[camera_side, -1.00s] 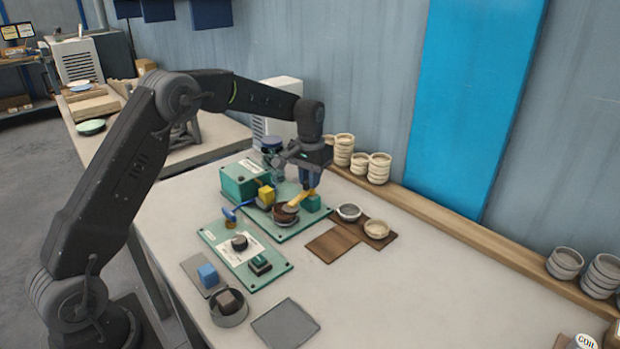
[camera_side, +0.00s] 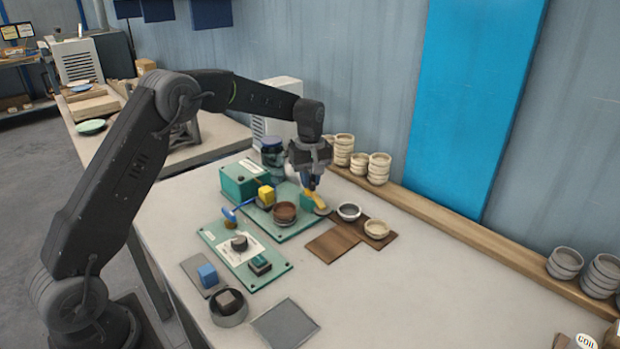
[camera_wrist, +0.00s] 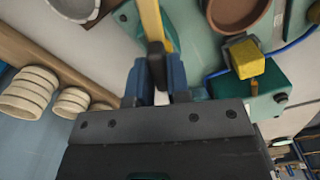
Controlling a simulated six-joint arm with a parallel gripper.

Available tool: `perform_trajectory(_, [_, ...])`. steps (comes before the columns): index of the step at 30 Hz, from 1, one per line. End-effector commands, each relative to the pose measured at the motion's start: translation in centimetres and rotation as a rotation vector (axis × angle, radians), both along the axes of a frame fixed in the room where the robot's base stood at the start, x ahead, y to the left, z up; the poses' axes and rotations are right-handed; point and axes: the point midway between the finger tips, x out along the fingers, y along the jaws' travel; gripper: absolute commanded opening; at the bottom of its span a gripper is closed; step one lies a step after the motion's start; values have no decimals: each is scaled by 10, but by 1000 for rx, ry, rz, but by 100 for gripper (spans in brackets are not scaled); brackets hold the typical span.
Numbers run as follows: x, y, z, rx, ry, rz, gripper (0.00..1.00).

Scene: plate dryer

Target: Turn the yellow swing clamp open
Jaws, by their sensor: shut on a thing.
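The yellow swing clamp (camera_side: 317,199) sits on a green block at the right end of the green fixture plate (camera_side: 298,232). Its arm points toward the front right, clear of the brown bowl (camera_side: 284,210), which stands uncovered on the fixture. My gripper (camera_side: 312,188) is shut on the clamp arm from above. In the wrist view, the yellow clamp arm (camera_wrist: 150,18) runs up from between my blue fingers (camera_wrist: 160,78); the fingers and palm hide its pivot end. The brown bowl also shows there (camera_wrist: 238,8), apart from the clamp.
A grey bowl (camera_side: 349,211) and a tan bowl (camera_side: 377,229) stand on brown boards just right of the clamp. Stacked bowls (camera_side: 379,168) line the wall ledge.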

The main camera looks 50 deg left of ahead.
Motion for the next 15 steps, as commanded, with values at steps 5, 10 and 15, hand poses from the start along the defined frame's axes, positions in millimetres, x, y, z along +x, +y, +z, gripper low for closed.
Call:
perform_trajectory(5, [0, 0, 0, 0, -1, 146, 0])
perform_trajectory(10, [0, 0, 0, 0, -1, 255, 0])
perform_trajectory(15, [0, 0, 0, 0, -1, 331, 0])
